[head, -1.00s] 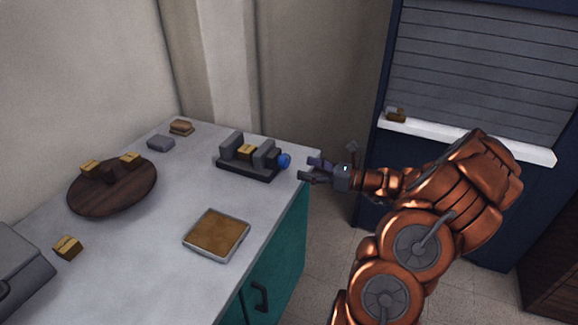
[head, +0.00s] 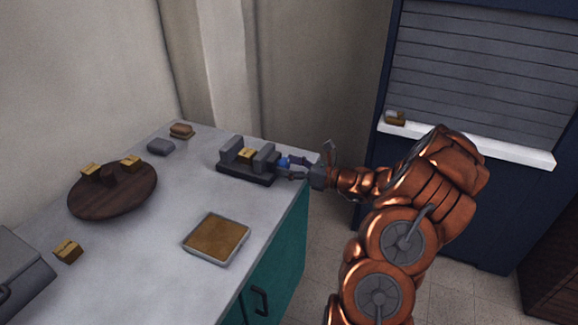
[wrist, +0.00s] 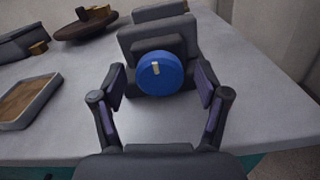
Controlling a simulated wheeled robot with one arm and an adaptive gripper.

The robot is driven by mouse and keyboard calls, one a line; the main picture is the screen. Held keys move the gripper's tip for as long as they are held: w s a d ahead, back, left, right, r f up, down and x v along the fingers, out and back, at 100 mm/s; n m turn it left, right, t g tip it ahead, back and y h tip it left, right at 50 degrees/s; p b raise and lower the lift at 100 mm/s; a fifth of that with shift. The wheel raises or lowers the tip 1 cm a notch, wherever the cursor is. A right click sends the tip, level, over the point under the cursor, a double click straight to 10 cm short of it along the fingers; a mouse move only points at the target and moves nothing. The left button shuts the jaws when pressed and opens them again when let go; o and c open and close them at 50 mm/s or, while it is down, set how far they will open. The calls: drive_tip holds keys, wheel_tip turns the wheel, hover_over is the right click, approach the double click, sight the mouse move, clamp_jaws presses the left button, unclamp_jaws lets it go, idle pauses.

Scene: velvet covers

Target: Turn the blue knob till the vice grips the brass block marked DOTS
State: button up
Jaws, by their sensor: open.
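The dark grey vice (head: 232,168) stands near the back right edge of the worktop. A brass block (head: 246,155) sits between its two jaws; its marking is too small to read, and I cannot tell whether both jaws touch it. The blue knob (head: 283,162) is on the vice's right end. In the wrist view the knob (wrist: 160,73) faces me, with a pale mark near its top middle. My gripper (head: 291,168) is open, its fingers on either side of the knob. In the wrist view the fingers (wrist: 160,92) stand apart from the knob, with gaps on both sides.
A round dark wooden board (head: 112,200) carries brass blocks and a dark piece. Another brass block (head: 67,250) lies in front of it. A cork-coloured tray (head: 216,239) lies near the front edge. A grey box (head: 20,270) stands at left. A sill (head: 480,146) is at right.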

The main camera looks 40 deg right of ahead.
drive_tip(key=c, duration=1.2)
drive_tip(key=shift+o, duration=0.2)
drive_tip(key=shift+r+p, duration=0.15)
drive_tip(key=shift+p, duration=0.45)
drive_tip(key=m+p, duration=0.1)
drive_tip(key=p, duration=0.1)
drive_tip(key=m+p, duration=0.1)
drive_tip(key=p, duration=0.1)
drive_tip(key=shift+r+m+p, duration=0.2)
drive_tip(key=shift+m+p, duration=0.1)
drive_tip(key=m+p, duration=0.4)
drive_tip(key=p, duration=0.2)
drive_tip(key=shift+f, duration=0.1)
drive_tip(key=m+p, duration=0.3)
drive_tip(key=m, duration=0.1)
drive_tip(key=shift+f+m, duration=0.15)
drive_tip(key=shift+m, duration=0.15)
drive_tip(key=shift+f+m+p, duration=0.15)
drive_tip(key=shift+m+p, duration=0.85)
drive_tip(key=shift+m, duration=1.3)
